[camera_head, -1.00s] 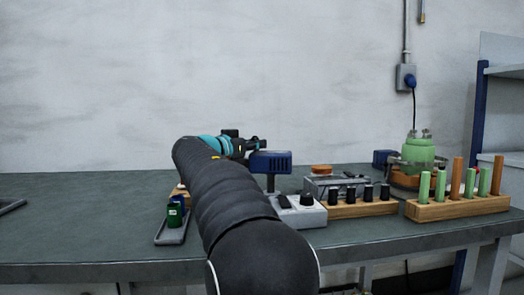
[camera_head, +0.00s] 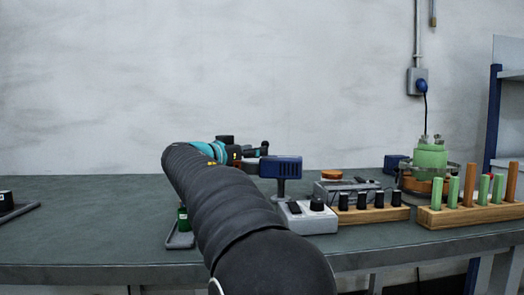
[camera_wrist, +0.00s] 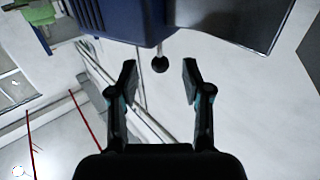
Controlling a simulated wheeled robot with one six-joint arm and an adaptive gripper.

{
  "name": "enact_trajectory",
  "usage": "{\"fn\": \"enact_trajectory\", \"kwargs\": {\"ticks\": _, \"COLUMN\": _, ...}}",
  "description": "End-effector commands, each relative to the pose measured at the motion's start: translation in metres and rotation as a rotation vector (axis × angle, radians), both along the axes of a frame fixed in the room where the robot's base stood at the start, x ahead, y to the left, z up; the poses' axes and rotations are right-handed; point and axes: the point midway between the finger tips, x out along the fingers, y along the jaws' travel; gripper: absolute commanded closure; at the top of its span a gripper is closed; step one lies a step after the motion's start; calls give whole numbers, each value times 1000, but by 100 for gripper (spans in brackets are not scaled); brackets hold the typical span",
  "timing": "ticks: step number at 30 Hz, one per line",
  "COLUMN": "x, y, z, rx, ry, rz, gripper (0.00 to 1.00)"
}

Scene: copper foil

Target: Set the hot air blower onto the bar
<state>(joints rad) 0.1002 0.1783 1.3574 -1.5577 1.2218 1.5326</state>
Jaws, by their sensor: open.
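A blue vented body, which I take to be the hot air blower (camera_head: 281,166), stands on a dark upright stem behind the grey control box in the head view. In the wrist view a large blue body (camera_wrist: 120,20) fills the top, with a small dark round knob (camera_wrist: 160,64) below it. My gripper (camera_wrist: 158,72) is open, with the knob showing between its fingertips and nothing visibly held. In the head view my gripper (camera_head: 262,150) is just left of the blue body, mostly hidden by my arm. I cannot make out which part is the bar.
A grey control box (camera_head: 308,219) and wooden racks (camera_head: 470,213) with black and green pegs line the bench front at right. A green jar (camera_head: 430,155) stands behind. A small tray (camera_head: 180,240) sits left of my arm. The far left bench is mostly clear.

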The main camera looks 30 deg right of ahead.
Motion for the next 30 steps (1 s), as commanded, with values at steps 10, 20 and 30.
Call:
{"fn": "enact_trajectory", "kwargs": {"ticks": 10, "x": -14, "y": 57, "z": 0, "rx": -1, "ry": -1, "rz": 2, "gripper": 51}}
{"fn": "enact_trajectory", "kwargs": {"ticks": 20, "x": -17, "y": 68, "z": 0, "rx": -1, "ry": -1, "rz": 0, "gripper": 51}}
{"fn": "enact_trajectory", "kwargs": {"ticks": 30, "x": -23, "y": 73, "z": 6, "rx": 24, "ry": -18, "rz": 27, "gripper": 51}}
